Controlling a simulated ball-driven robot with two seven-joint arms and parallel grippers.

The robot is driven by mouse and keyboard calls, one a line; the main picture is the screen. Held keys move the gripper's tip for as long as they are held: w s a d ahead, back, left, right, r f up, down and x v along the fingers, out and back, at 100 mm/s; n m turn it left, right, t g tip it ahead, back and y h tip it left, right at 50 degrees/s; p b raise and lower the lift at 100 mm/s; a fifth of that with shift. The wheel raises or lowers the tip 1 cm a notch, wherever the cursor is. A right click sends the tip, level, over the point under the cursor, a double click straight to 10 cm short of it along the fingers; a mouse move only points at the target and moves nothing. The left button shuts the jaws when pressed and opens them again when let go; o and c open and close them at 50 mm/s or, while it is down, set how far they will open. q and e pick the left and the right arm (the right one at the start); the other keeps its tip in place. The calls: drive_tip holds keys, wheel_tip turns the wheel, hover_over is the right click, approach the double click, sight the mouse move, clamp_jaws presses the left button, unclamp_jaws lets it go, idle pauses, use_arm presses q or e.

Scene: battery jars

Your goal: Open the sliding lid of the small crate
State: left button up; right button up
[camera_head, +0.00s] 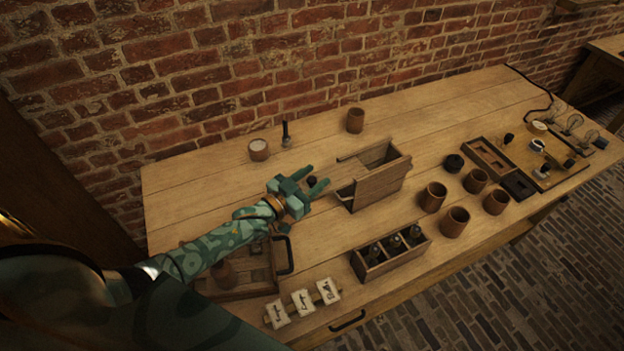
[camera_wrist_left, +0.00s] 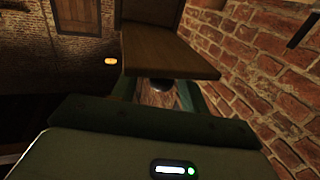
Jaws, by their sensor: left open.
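The small wooden crate (camera_head: 378,187) stands at the middle of the table, its top showing an open, dark inside. Thin wooden parts jut from its left side toward my left gripper; I cannot tell how much of this is the lid. My left gripper (camera_head: 313,178) is open, just left of the crate, fingers pointing at it. A small dark round knob (camera_head: 312,181) shows between the fingers. In the left wrist view a wooden panel (camera_wrist_left: 168,54) lies ahead, with the dark knob (camera_wrist_left: 161,85) at its near edge between the fingers. Contact cannot be told. My right gripper is out of view.
A bottle rack (camera_head: 385,268) stands in front of the crate. Several brown cups (camera_head: 455,222) stand to its right. A white-topped jar (camera_head: 258,149) and a brown cup (camera_head: 355,120) stand behind. A tray (camera_head: 245,289) lies under my left arm, near cards (camera_head: 303,302).

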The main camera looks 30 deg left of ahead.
use_arm(q)
drive_tip(key=shift+r, duration=0.45)
drive_tip(key=r, duration=0.1)
drive_tip(key=r+p, duration=0.2)
drive_tip(key=shift+s+d+r, duration=0.15)
drive_tip(key=shift+s+d, duration=0.05)
drive_tip(key=shift+s, duration=0.1)
drive_tip(key=s+d+r+p, duration=0.3)
drive_tip(key=s+d+r, duration=0.2)
drive_tip(key=s+r, duration=0.3)
drive_tip(key=s, duration=0.4)
drive_tip(key=shift+d+r, duration=0.35)
drive_tip(key=shift+d, duration=0.05)
